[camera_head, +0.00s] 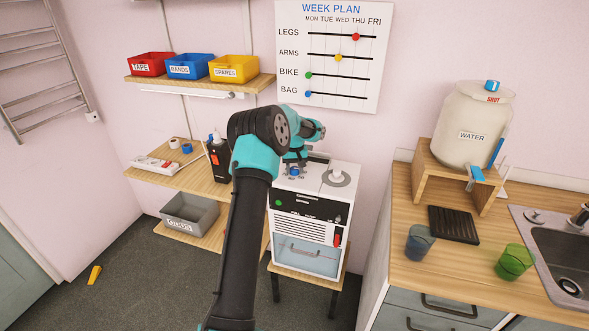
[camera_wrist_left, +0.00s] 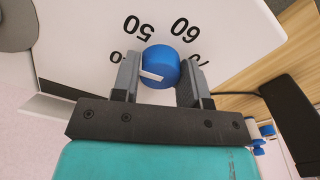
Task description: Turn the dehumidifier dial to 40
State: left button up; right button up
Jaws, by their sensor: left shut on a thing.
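The dehumidifier (camera_head: 318,195) is a white box with a dark front panel, standing on a small wooden stand. Its blue dial (camera_head: 294,172) is on the top face, mostly under my left gripper (camera_head: 295,160). In the left wrist view the dial (camera_wrist_left: 163,64) sits between the two fingers of my left gripper (camera_wrist_left: 160,82), which are shut on its sides. The dial's white mark points left in that view, toward a number partly hidden by the left finger. The printed 50 and 60 are clear; the number at the right finger is partly covered. My right gripper is out of view.
The counter (camera_head: 400,275) at the right holds a water jar (camera_head: 473,120), a black rack (camera_head: 453,224), a blue cup (camera_head: 419,243), a green cup (camera_head: 515,262) and a sink (camera_head: 560,245). Wooden shelves (camera_head: 180,178) with a power strip and a black bottle (camera_head: 218,155) stand at the left.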

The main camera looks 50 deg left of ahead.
aim_at(294, 169)
pick_arm(q)
jog(key=shift+n, duration=2.3)
jog(key=o, duration=0.9)
jog(key=shift+r, duration=0.1)
notch_tip(294, 169, up, 17)
jog(key=shift+r, duration=0.15)
